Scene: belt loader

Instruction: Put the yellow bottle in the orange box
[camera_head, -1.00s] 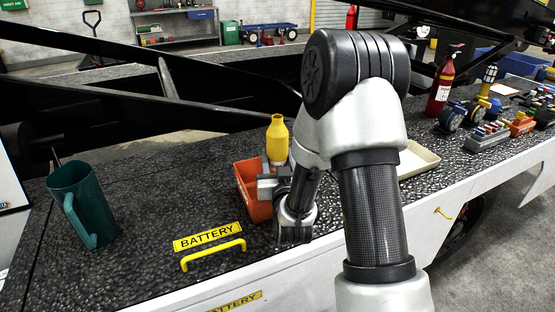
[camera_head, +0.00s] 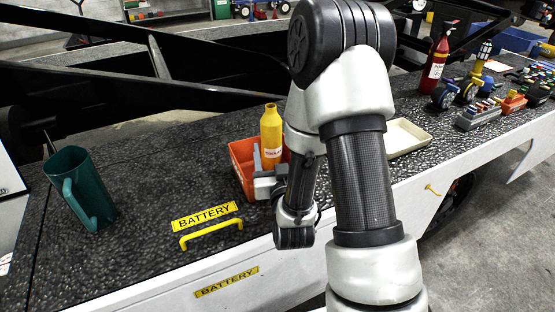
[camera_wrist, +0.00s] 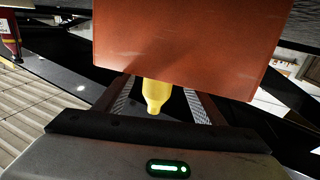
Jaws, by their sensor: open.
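The yellow bottle (camera_head: 271,133) is upright at the orange box (camera_head: 241,158), and its upper part stands above the rim. It appears to be inside the box, but its base is hidden. My gripper (camera_head: 262,166) is low at the near side of the box, with a grey finger rising beside the bottle. In the wrist view, the box wall (camera_wrist: 190,45) fills the top and hides the fingertips. The bottle's neck (camera_wrist: 156,95) shows between the two spread fingers, with a visible gap on each side. My gripper is open.
A teal jug (camera_head: 82,190) stands at the left of the dark textured deck. A yellow handle (camera_head: 212,232) is at the front edge. A cream tray (camera_head: 408,138) lies right of my arm. A red extinguisher (camera_head: 435,62) and small items stand farther right.

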